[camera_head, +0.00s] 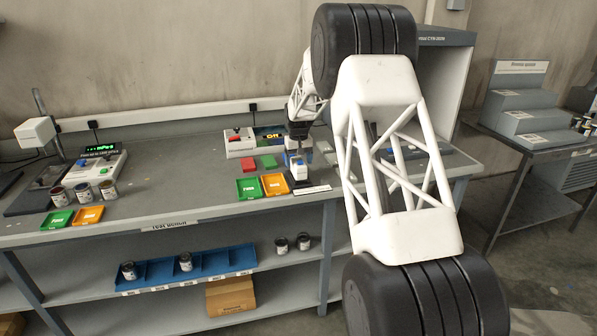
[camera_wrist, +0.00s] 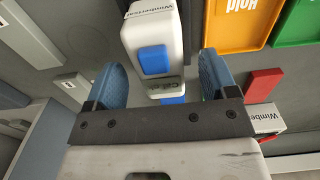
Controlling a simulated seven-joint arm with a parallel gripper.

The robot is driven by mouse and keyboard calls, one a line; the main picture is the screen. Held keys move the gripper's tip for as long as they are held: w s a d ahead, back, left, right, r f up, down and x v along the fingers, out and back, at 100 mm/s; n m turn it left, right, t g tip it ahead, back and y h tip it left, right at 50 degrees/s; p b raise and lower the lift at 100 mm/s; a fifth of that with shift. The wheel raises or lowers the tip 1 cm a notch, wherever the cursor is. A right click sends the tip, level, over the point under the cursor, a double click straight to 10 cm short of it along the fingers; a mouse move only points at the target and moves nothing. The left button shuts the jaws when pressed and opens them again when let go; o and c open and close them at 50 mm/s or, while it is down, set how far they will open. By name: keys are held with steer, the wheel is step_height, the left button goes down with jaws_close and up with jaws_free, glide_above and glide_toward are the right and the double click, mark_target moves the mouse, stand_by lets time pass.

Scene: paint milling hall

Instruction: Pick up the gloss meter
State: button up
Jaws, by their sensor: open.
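The gloss meter, a white hand-held block with a blue pad (camera_wrist: 153,60), stands in the wrist view between my gripper's blue fingers. Its side carries dark lettering. My gripper (camera_wrist: 161,75) is open, with one finger on each side of the meter and a visible gap to each. In the head view my gripper (camera_head: 298,150) points down over the bench, and the white and blue meter (camera_head: 295,177) is just below it, partly hidden by the fingers.
Orange (camera_head: 275,184) and green (camera_head: 249,188) trays lie just left of the meter; red (camera_head: 248,165) and green blocks lie behind. A white instrument (camera_head: 238,143) stands at the back. Paint tins (camera_head: 83,193) stand far left. The bench's middle left is clear.

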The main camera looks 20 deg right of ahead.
steer(key=shift+f, duration=0.8)
steer(key=c, duration=1.3)
steer(key=shift+o, duration=0.2)
steer(key=shift+r, duration=0.2)
steer(key=shift+r, duration=1.45)
steer(key=shift+s+r, duration=0.25)
steer(key=s, duration=0.5)
steer(key=s+a+r, duration=0.1)
steer(key=s, duration=0.9)
steer(key=shift+s+a+r, duration=0.15)
steer(key=shift+s+a, duration=0.05)
steer(key=shift+a, duration=0.1)
